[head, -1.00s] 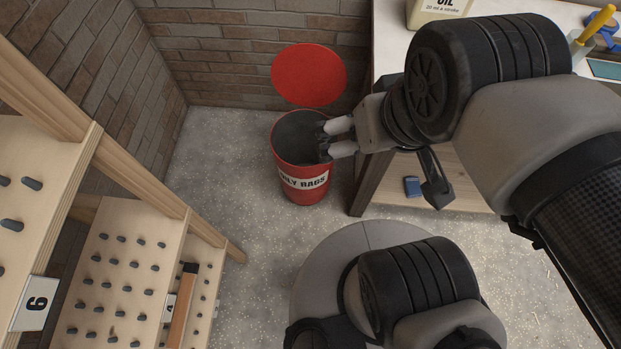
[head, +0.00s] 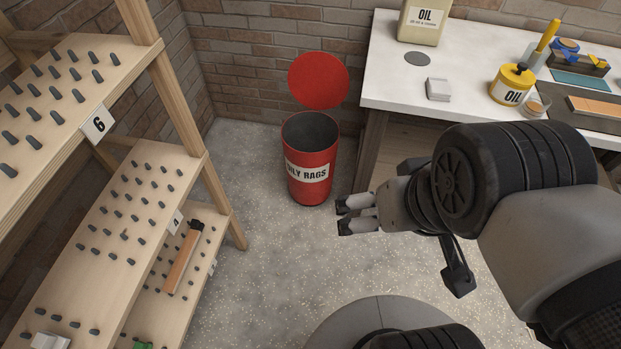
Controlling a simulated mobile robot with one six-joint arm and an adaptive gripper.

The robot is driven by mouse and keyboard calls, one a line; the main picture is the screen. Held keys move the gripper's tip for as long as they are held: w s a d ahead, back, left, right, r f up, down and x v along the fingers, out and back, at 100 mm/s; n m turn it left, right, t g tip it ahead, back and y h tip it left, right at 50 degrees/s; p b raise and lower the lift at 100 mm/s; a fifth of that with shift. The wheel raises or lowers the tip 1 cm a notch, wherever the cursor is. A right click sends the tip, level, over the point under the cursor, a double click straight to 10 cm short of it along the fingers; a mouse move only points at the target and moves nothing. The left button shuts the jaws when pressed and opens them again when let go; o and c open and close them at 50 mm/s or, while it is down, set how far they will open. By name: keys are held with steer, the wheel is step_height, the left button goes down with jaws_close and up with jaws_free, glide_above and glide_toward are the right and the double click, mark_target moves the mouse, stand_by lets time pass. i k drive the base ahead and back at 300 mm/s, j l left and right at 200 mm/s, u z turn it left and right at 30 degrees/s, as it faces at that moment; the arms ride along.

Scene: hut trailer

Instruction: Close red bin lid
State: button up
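The red bin (head: 308,185), labelled "OILY RAGS", stands on the floor in the corner by the brick wall. Its round red lid (head: 319,80) is raised upright behind the opening, so the bin is open, and its dark inside looks empty as far as I can see. My gripper (head: 340,216) is in front and to the right of the bin in the picture, pointing left. Its two fingers are a little apart with a narrow gap, and nothing shows between them. It looks clear of the bin and lid.
A white-topped workbench (head: 390,83) stands right of the bin, with an oil jug (head: 424,22) and a yellow oil can (head: 511,84) on it. A wooden pegged shelf (head: 150,200) fills the left. Speckled floor (head: 250,270) is free between them.

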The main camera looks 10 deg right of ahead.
mark_target(318, 80)
steer(key=i+j, duration=0.15)
steer(key=i, duration=0.3)
steer(key=i+j+z, duration=0.1)
steer(key=i, duration=0.35)
steer(key=i+j, duration=0.25)
steer(key=i, duration=0.2)
steer(key=i+j, duration=0.2)
steer(key=i, duration=0.2)
steer(key=i+j+z, duration=0.1)
steer(key=i, duration=0.35)
